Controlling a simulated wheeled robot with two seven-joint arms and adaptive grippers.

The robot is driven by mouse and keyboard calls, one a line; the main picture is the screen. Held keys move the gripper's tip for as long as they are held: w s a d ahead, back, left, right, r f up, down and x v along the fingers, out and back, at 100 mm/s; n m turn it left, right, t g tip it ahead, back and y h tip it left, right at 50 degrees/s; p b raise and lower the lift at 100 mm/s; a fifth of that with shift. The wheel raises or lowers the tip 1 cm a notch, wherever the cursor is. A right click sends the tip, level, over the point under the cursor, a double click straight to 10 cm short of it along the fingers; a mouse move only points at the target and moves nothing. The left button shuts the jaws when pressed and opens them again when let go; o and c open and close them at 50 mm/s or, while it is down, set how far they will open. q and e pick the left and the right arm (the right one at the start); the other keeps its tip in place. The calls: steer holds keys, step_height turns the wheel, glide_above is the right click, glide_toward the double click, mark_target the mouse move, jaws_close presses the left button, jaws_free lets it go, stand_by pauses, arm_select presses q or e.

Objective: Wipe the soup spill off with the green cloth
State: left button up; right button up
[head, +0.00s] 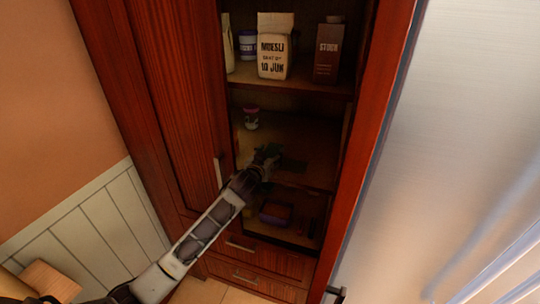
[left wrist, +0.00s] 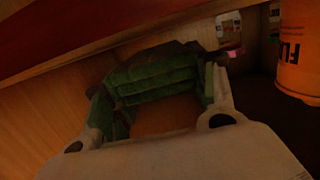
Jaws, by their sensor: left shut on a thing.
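My left gripper (head: 266,160) reaches into the middle shelf of a tall wooden cabinet. My right gripper is not in view.
A small jar (head: 251,118) stands left on the same shelf. An orange container (left wrist: 298,50) is close on the right in the wrist view. A muesli bag (head: 274,52) and brown carton (head: 328,52) stand above. The cabinet door (head: 170,80) is at left.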

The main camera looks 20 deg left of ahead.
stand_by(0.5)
arm_select(q)
steer(key=shift+f+b, duration=0.3)
steer(key=shift+f, duration=0.15)
stand_by(0.5)
steer(key=shift+f+b, duration=0.3)
steer(key=shift+f, duration=0.25)
stand_by(0.3)
steer(key=shift+d, duration=0.1)
steer(key=shift+s+d, duration=0.1)
steer(key=shift+d, duration=1.55)
steer(key=shift+d, duration=0.1)
